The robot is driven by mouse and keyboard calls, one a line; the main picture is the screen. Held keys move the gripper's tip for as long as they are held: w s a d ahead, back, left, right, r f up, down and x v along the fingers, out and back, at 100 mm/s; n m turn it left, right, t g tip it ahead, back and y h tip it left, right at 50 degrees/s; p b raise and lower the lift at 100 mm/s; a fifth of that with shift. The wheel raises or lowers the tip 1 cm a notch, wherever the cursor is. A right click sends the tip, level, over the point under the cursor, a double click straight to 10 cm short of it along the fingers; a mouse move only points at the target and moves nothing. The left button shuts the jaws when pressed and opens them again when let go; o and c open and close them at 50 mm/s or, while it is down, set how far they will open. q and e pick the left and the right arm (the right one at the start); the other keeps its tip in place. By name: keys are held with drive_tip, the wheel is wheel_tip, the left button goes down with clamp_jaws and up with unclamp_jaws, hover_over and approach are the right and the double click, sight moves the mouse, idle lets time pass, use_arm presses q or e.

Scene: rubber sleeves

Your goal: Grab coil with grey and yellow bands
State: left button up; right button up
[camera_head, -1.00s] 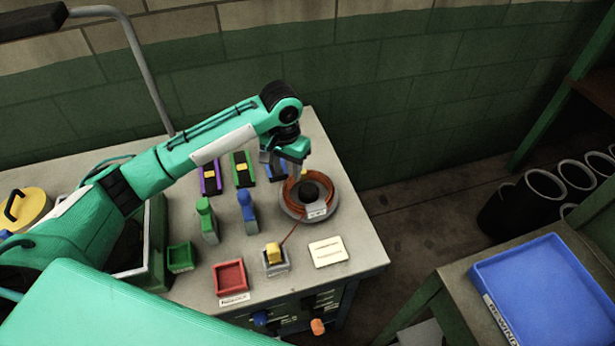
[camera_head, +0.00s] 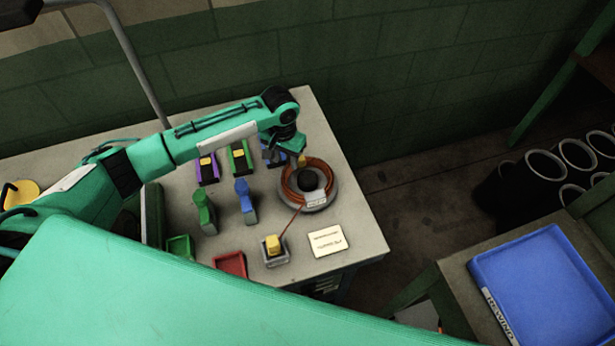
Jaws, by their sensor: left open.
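An orange-brown coil (camera_head: 289,184) lies on a round grey holder (camera_head: 333,196) near the back right of the table. A dark round hub sits inside it. A small yellow patch shows at the coil's far side, just by my gripper, and a pale grey tag is at its near side. A thin reddish strand runs from the coil to a grey box with a yellow block (camera_head: 273,245). My left gripper (camera_head: 289,150) is open above the coil's far left edge; its fingertips are small and partly hidden. My right gripper is out of view.
Green (camera_head: 204,212) and blue (camera_head: 245,200) upright tools stand left of the coil. A purple-edged and a green-edged block lie behind them. A white card (camera_head: 327,240) lies in front of the coil. A blue tray (camera_head: 540,285) is on a separate right table.

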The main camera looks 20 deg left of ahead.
sight(287, 167)
use_arm(q)
wheel_tip(287, 167, down, 3)
drive_tip(key=shift+d+f+p, duration=0.1)
drive_tip(key=shift+f+p, duration=0.1)
drive_tip(key=shift+p, duration=0.7)
drive_tip(key=shift+f, duration=0.6)
clamp_jaws()
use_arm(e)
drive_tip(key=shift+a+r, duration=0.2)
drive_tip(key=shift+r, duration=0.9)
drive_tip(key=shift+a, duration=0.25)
use_arm(q)
drive_tip(key=shift+r, duration=0.15)
